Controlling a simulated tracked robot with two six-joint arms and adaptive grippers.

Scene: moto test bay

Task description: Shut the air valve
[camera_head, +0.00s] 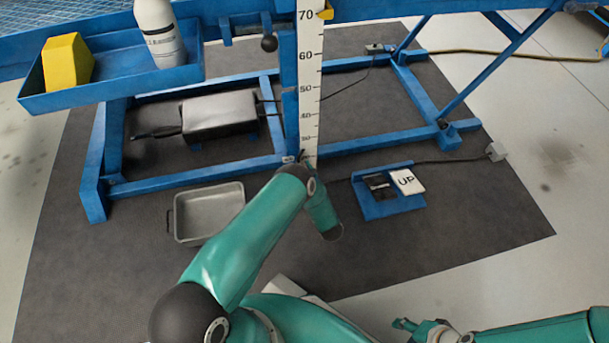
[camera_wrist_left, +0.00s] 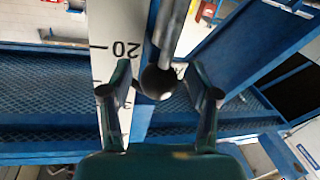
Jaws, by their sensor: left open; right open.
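In the left wrist view a grey rod (camera_wrist_left: 174,35) ends in a black ball knob (camera_wrist_left: 157,82), which I take for the air valve's handle. My left gripper (camera_wrist_left: 158,92) is open, with one finger on each side of the knob; I cannot tell whether they touch it. In the head view a black ball knob (camera_head: 269,44) hangs by the bench frame, left of the ruler; I cannot tell if it is the same knob. My left fingers cannot be made out there. My right gripper (camera_head: 416,326) is open and empty at the lower right. The valve body cannot be made out.
A white ruler (camera_head: 309,65) stands upright by the blue frame. A blue tray (camera_head: 120,93) holds a yellow block (camera_head: 67,62) and a white bottle (camera_head: 159,32). A grey bin (camera_head: 208,212) and an UP pedal (camera_head: 407,181) lie on the dark mat (camera_head: 460,225).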

